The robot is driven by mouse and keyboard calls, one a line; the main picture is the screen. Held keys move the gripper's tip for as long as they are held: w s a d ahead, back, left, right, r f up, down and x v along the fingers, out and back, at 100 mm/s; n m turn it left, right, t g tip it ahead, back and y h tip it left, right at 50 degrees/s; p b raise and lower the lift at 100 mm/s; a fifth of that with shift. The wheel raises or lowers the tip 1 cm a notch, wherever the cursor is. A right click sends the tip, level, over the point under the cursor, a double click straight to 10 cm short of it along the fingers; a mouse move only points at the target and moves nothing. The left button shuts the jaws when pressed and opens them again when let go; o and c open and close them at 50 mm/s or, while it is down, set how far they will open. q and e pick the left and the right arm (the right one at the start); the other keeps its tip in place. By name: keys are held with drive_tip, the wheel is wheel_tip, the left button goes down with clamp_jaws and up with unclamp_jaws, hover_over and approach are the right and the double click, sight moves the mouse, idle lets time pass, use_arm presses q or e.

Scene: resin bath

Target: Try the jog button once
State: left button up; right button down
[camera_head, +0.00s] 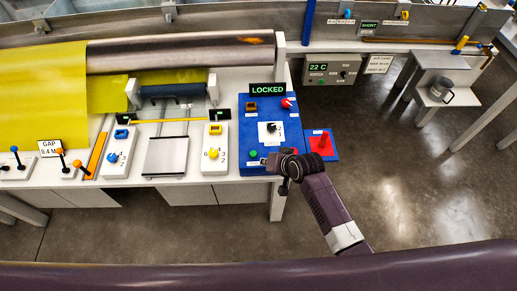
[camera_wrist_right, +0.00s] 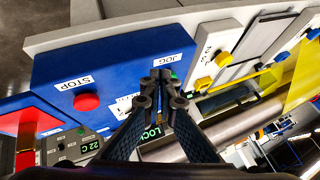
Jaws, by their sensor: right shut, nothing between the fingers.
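The green jog button (camera_head: 253,153) sits at the lower left of the blue panel (camera_head: 247,124). In the right wrist view, the JOG label (camera_wrist_right: 168,58) is just beyond my fingertips, and only a sliver of the green button (camera_wrist_right: 175,74) shows beside them. My right gripper (camera_head: 264,161) is shut and empty, its tips close to the button. It also shows in the wrist view (camera_wrist_right: 161,76). I cannot tell whether the tips touch the button. A display (camera_head: 267,89) on the panel reads LOCKED. My left gripper is not in view.
A red button (camera_wrist_right: 87,102) marked STOP sits on the same panel. A red-handled control (camera_head: 321,143) stands just right of it. A white plate with a yellow knob (camera_head: 213,153) lies to the left.

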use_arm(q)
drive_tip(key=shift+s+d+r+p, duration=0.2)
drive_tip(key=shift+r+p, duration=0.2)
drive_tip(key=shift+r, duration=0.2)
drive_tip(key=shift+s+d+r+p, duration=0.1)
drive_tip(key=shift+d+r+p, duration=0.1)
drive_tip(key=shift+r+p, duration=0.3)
use_arm(e)
drive_tip(key=w+a+r+y, duration=0.1)
drive_tip(key=w+a+r, duration=0.2)
drive_tip(key=w+r, duration=0.3)
wheel_tip(320, 180, up, 3)
drive_tip(key=shift+a+m+t, duration=0.25)
drive_tip(key=shift+m+t, duration=0.05)
drive_tip(key=shift+t, duration=0.1)
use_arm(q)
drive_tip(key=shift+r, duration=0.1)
use_arm(e)
drive_tip(key=shift+f, duration=0.2)
drive_tip(key=b, duration=0.8)
hover_over(255, 154)
wheel_tip(255, 154, down, 7)
drive_tip(key=shift+f, duration=0.2)
use_arm(q)
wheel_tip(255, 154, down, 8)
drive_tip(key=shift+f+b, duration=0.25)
drive_tip(key=shift+b, duration=0.1)
use_arm(e)
drive_tip(key=shift+f, duration=0.55)
